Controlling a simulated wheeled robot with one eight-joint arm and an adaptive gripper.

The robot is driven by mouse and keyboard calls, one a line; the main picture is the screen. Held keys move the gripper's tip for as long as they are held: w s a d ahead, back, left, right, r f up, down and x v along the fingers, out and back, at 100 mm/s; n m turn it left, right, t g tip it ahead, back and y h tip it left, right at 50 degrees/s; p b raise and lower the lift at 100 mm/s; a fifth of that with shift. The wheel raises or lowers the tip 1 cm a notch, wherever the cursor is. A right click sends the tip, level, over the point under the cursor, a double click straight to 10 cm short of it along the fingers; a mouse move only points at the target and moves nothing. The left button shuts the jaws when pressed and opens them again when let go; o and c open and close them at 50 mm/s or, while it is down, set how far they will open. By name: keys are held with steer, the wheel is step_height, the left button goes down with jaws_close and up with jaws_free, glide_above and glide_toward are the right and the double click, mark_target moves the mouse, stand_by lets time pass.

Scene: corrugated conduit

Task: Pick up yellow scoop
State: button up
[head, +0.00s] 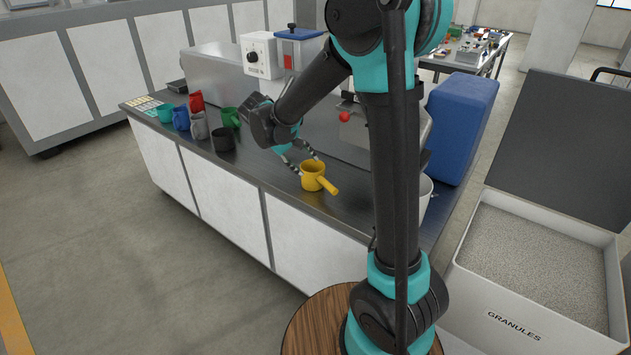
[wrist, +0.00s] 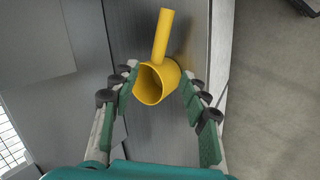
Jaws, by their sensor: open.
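The yellow scoop (head: 312,176) sits on the metal counter (head: 262,172), a round cup with a straight handle pointing to the lower right in the head view. In the wrist view the scoop (wrist: 158,82) has its cup mouth facing my gripper and its handle pointing away. My gripper (head: 306,166) is open, its fingers just beside the cup. In the wrist view my gripper (wrist: 162,90) has one finger on each side of the cup. Whether either finger touches it cannot be told.
Several coloured cups, including a red one (head: 196,102), a green one (head: 230,117) and a black one (head: 223,139), stand on the counter's left part. A blue box (head: 462,125) stands at right. A white bin of granules (head: 535,262) is at lower right. The counter's front edge is near the scoop.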

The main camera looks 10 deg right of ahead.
mark_target(323, 180)
steer(key=x, duration=0.8)
steer(key=shift+x, duration=2.7)
steer(key=shift+s+d, duration=0.15)
steer(key=shift+s, duration=0.1)
steer(key=shift+r, duration=0.1)
jaws_close()
